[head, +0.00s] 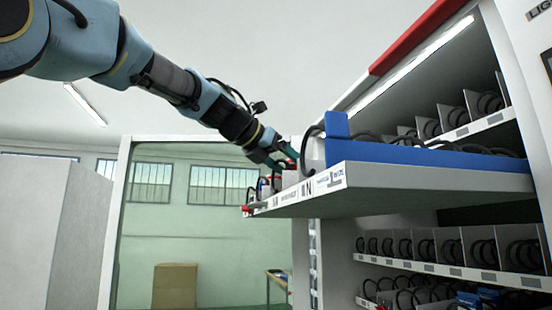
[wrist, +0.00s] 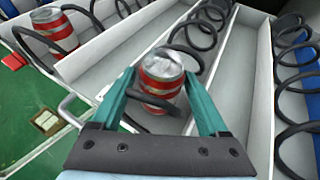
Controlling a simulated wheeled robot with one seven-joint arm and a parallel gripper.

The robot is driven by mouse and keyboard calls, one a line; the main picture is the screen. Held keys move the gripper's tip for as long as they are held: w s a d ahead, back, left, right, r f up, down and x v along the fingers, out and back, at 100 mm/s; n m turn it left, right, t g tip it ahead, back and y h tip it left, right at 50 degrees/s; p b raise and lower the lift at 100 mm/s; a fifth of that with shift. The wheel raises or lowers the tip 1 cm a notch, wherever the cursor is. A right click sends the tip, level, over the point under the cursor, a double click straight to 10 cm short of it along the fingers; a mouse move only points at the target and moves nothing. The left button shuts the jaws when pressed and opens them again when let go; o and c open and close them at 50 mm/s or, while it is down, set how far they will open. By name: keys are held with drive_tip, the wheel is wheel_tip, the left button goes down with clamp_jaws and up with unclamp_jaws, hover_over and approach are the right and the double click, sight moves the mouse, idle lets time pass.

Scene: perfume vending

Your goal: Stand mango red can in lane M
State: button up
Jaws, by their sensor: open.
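A red can with a silver top (wrist: 161,82) stands, slightly tilted in the picture, at the front of a white lane of the pulled-out tray in the wrist view. A black spiral coil lies behind and around it. My gripper (wrist: 160,74) is open, with one teal finger on each side of this can; I cannot tell whether they touch it. In the head view my gripper (head: 284,156) is at the tray's front edge, and the can there is mostly hidden. A second red can (wrist: 54,29) stands in a lane further left. I cannot read which lane is M.
The extended tray (head: 430,177) has a blue side wall (head: 440,153) and lane dividers with coils. A label reading N (head: 307,188) is on its front. Lower shelves with coils (head: 450,250) are below. A red piece (wrist: 14,61) sits at the tray's front left.

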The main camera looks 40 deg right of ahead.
drive_tip(key=b+v, duration=0.4)
drive_tip(key=v, duration=0.7)
drive_tip(key=shift+d, duration=0.1)
drive_tip(key=w+a+f+m+t+y, duration=0.1)
drive_tip(key=w+a+f+y, duration=0.15)
drive_tip(key=w+f, duration=0.4)
drive_tip(key=w+a+f+m+t+y, duration=0.1)
drive_tip(key=w+a+f, duration=0.2)
drive_tip(key=w+f, duration=0.35)
drive_tip(key=w+a+f+m+y, duration=0.2)
drive_tip(key=a+f, duration=0.2)
drive_tip(key=f, duration=0.3)
drive_tip(key=w+a+f+m+t+y, duration=0.1)
drive_tip(key=a+f, duration=0.3)
drive_tip(key=f, duration=0.3)
drive_tip(key=w+a+f+m+y, duration=0.2)
drive_tip(key=a+f, duration=0.2)
drive_tip(key=f, duration=0.4)
drive_tip(key=s+a+f+m+g+y, duration=0.1)
drive_tip(key=s+a+f+m+y, duration=0.1)
drive_tip(key=s+a+f+m, duration=0.4)
drive_tip(key=s+a+f+m+g+y, duration=0.1)
drive_tip(key=s+a+f+m+y, duration=0.2)
drive_tip(key=s+a+f+m, duration=0.4)
drive_tip(key=a+f, duration=0.7)
drive_tip(key=f, duration=0.6)
drive_tip(key=shift+a+g, duration=0.3)
drive_tip(key=shift+g, duration=0.1)
